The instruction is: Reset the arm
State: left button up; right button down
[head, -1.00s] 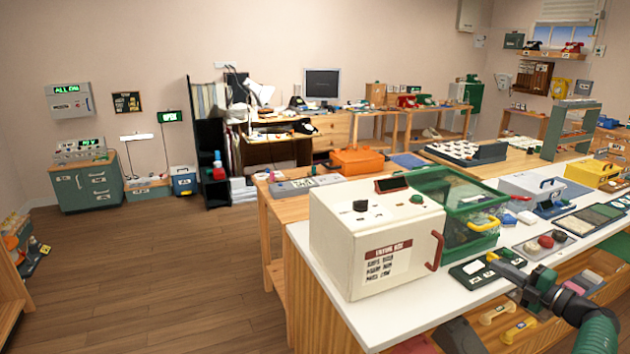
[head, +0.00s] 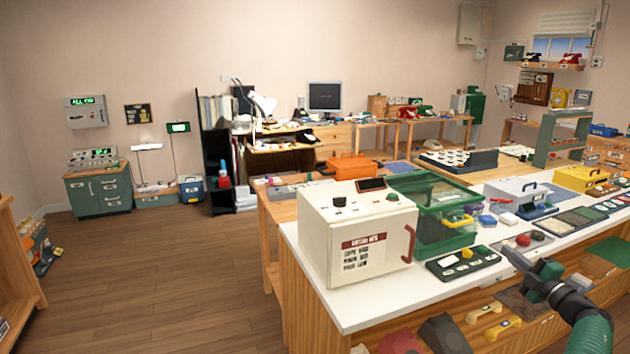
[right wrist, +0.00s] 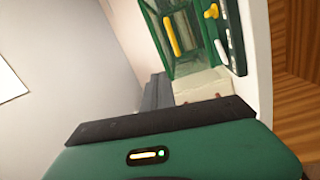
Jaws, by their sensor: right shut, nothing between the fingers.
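My right gripper (head: 512,260), dark with a green body behind it, reaches in from the lower right of the head view. Its fingers are shut and empty, over the front edge of the white-topped bench (head: 385,290). A dark panel with a yellow knob (head: 463,262) lies on the bench to the left of the fingertips. In the right wrist view, the gripper's dark front edge (right wrist: 160,128) and green body fill the bottom. My left gripper is not in view.
A cream box with a red handle (head: 350,230) stands on the bench. A green see-through case (head: 425,238) is beside it. Phone handsets (head: 485,312) lie on the shelf below the gripper. The wooden floor at left (head: 150,280) is clear.

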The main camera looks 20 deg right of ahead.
jog(key=w+a+r+m+g+h, duration=0.25)
jog(key=w+a+m+h, duration=0.45)
jog(key=m, duration=0.5)
jog(key=s+a+f+m+g+y, duration=0.1)
jog(key=s+a+f+m+g, duration=0.15)
jog(key=a+f, duration=0.55)
jog(key=s+a+f+m+g+y, duration=0.1)
jog(key=s+a+f+m+g, duration=0.2)
jog(key=a, duration=0.8)
jog(key=s+a+f+n+g+y, duration=0.15)
jog(key=s+a+f+g, duration=0.4)
jog(key=s+a, duration=0.8)
jog(key=s+a+f+g+y, duration=0.3)
jog(key=s+a+f, duration=0.5)
jog(key=s+a, duration=0.55)
jog(key=w+p+v, duration=0.2)
jog(key=p+v, duration=1.4)
jog(key=shift+d+r+p, duration=0.25)
jog(key=shift+r+p, duration=0.1)
jog(key=shift+r, duration=0.3)
